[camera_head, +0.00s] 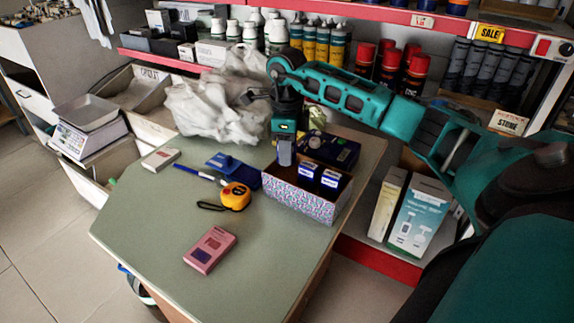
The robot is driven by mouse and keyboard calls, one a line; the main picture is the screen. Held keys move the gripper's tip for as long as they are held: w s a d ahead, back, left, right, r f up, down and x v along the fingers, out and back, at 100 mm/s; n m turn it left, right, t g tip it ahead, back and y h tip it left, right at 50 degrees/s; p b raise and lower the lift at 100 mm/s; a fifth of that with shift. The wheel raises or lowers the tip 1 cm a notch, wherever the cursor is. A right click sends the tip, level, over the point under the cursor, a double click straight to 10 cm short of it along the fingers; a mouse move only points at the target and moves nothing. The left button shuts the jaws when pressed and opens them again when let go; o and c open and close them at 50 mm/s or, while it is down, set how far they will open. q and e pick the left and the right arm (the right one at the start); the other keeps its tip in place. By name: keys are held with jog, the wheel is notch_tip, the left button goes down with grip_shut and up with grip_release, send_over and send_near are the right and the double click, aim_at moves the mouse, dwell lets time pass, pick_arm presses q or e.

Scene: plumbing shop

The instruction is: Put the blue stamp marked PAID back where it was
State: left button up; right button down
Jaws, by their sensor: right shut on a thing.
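My right gripper (285,140) comes in from the right and points down over the left part of a patterned box (295,201) on the green-topped table. It is shut on a small grey-blue thing (285,154), which appears to be the stamp; no PAID mark can be read on it. The thing is upright at the box's back left; whether it touches the box floor cannot be told. Two blue-and-white blocks (309,172) (331,178) stand in the box's right part. My left gripper is not in view.
On the table (150,229) lie a yellow tape measure (235,196), a blue flat item (232,168), a pen (193,172), and a pink box (210,249). A dark blue box (340,150) and a crumpled white bag (220,105) stand behind. The front left tabletop is clear.

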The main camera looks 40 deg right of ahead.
aim_at(287, 175)
notch_tip(287, 175, down, 4)
jog(key=shift+r+b, duration=0.15)
jog(key=shift+b, duration=0.15)
jog(key=shift+f, duration=0.3)
jog(key=shift+f, duration=0.1)
jog(key=c, duration=1.2)
grip_release()
jog(key=o, duration=0.4)
